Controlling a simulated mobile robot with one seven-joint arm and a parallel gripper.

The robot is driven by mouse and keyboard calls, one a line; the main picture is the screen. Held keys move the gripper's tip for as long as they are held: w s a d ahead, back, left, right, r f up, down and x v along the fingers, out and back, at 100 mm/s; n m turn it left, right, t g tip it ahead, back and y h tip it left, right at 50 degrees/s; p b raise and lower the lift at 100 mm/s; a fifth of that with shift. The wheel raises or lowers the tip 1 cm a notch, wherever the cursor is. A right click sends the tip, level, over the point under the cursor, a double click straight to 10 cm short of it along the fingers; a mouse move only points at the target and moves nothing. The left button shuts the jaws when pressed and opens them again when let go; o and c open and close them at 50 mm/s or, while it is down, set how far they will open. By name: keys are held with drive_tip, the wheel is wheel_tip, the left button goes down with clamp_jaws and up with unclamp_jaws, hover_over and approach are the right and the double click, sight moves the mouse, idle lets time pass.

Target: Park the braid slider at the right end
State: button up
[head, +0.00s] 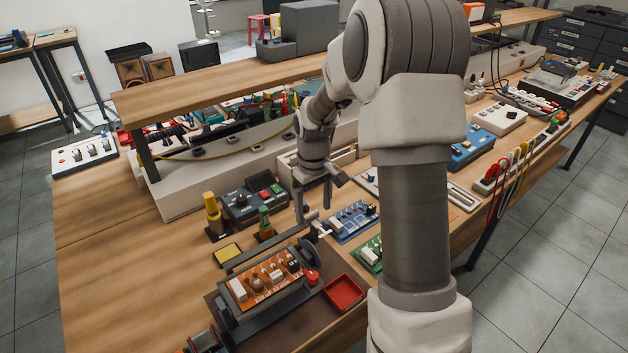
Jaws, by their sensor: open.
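I cannot single out the braid slider with certainty. A grey bar (262,247) runs along the back of a dark board holder. The holder grips an orange circuit board (265,282) at the front of the bench. A small pale piece (320,229) lies near the bar's right end, just below my gripper. My gripper (313,206) points down over the bench with its two fingers apart, and nothing shows between them. I cannot tell whether a finger touches anything. My arm hides part of the bench to the right of the gripper.
A red tray (343,292) sits right of the holder. A dark control box (251,203), yellow post (212,212) and green post (264,222) stand left of my gripper. A blue board (350,221) lies to its right.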

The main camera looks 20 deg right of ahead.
sight(314, 214)
wheel_tip(314, 214, up, 16)
drive_tip(key=p, duration=0.1)
drive_tip(key=shift+r, duration=0.25)
